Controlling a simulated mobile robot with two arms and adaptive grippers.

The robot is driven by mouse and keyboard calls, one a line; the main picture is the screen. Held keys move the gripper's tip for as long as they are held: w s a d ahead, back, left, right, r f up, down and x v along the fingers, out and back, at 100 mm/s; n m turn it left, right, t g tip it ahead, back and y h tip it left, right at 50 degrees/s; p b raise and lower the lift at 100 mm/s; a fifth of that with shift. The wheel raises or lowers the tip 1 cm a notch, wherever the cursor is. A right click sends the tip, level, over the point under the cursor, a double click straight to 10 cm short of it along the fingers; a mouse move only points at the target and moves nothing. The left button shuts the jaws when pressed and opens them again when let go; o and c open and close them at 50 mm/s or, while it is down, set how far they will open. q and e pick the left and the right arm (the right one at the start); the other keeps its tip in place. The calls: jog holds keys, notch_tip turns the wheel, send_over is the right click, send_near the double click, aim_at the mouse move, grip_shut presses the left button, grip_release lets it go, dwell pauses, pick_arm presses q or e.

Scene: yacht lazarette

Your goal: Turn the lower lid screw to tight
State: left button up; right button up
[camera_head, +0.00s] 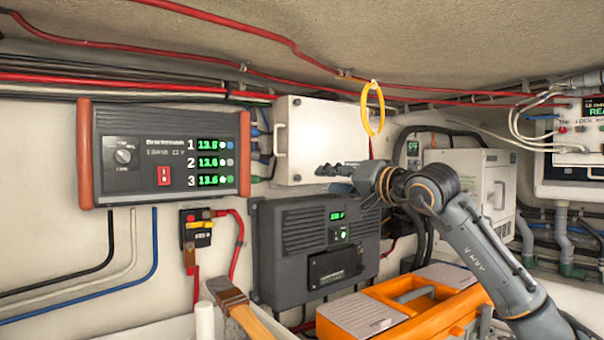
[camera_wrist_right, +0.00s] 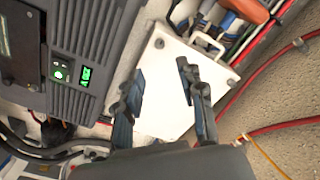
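The white box lid (camera_head: 315,132) is on the back wall, with a handle (camera_head: 279,140) at its left edge. A small dark screw (camera_head: 297,178) shows near its lower left corner. In the right wrist view the white lid (camera_wrist_right: 165,105) lies beyond the fingers, and a dark screw (camera_wrist_right: 158,43) shows at its corner just past the fingertips. My right gripper (camera_head: 325,169) is in front of the lid's lower part, to the right of that screw. Its fingers (camera_wrist_right: 160,68) are apart with nothing between them. The screw's slot is too small to read. My left gripper is out of view.
A dark grey charger (camera_head: 285,240) with a green display is just below the lid. An orange toolbox (camera_head: 385,318) stands below my right arm. A yellow ring (camera_head: 373,110) hangs near the lid's right edge. Red cables (camera_head: 300,52) run overhead.

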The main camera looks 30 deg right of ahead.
aim_at(300, 178)
jog(key=w+p, duration=0.1)
jog(key=w, duration=0.1)
jog(key=w+p, duration=0.1)
jog(key=w, duration=0.2)
jog(key=w+a+p, duration=0.1)
jog(key=w, duration=0.2)
jog(key=shift+w, duration=0.6)
jog(key=shift+w+p, duration=0.25)
jog(key=shift+p, duration=0.05)
jog(key=shift+f, duration=0.1)
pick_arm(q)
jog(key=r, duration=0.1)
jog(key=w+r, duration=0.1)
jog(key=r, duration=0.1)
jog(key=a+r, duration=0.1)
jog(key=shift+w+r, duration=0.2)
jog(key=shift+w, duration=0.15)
pick_arm(e)
grip_shut()
